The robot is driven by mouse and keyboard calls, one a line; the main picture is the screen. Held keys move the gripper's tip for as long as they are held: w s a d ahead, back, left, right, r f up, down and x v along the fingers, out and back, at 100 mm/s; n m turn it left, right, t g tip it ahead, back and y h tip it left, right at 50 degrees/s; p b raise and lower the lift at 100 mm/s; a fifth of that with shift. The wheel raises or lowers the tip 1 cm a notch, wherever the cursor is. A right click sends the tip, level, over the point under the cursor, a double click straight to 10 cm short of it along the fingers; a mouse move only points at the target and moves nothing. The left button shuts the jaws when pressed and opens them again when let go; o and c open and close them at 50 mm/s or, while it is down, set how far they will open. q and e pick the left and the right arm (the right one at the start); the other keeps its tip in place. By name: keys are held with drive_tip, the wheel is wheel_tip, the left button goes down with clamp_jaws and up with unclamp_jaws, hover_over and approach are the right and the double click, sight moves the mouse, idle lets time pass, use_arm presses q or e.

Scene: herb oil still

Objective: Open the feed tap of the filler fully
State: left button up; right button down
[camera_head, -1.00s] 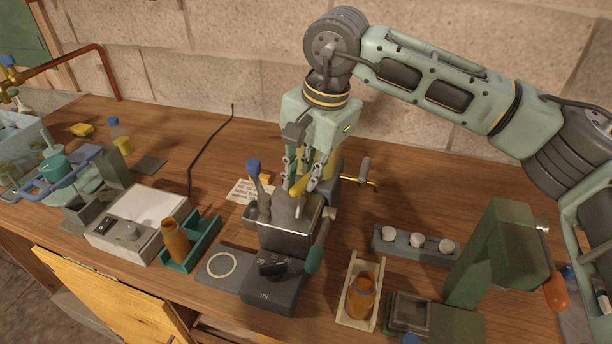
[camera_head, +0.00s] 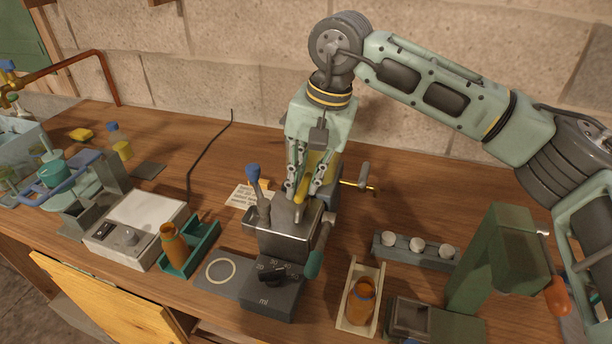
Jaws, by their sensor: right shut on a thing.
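The filler (camera_head: 285,235) is a grey metal box on the bench with a black dial marked in ml at its front. A blue-knobbed lever (camera_head: 254,178) stands at its left and a teal-ended handle (camera_head: 314,264) hangs at its right. A small yellow lever (camera_head: 300,193), which looks like the feed tap's handle, sits on top. My right gripper (camera_head: 301,190) points down over the filler, with its fingers shut on this lever. The fingers partly hide the lever, so its exact angle is hard to tell. My left gripper is out of view.
An amber bottle in a teal holder (camera_head: 205,248) stands left of the filler, beside a white device (camera_head: 140,225). A rack with white caps (camera_head: 415,250) and a green press (camera_head: 500,255) stand further right.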

drive_tip(key=shift+r, duration=0.15)
drive_tip(key=c, duration=1.7)
unclamp_jaws()
drive_tip(key=shift+c, duration=0.2)
wheel_tip(320, 180, up, 12)
drive_tip(key=d, duration=0.2)
drive_tip(key=shift+s+d+f, duration=0.15)
drive_tip(key=shift+s+f, duration=0.05)
drive_tip(key=shift+s, duration=0.15)
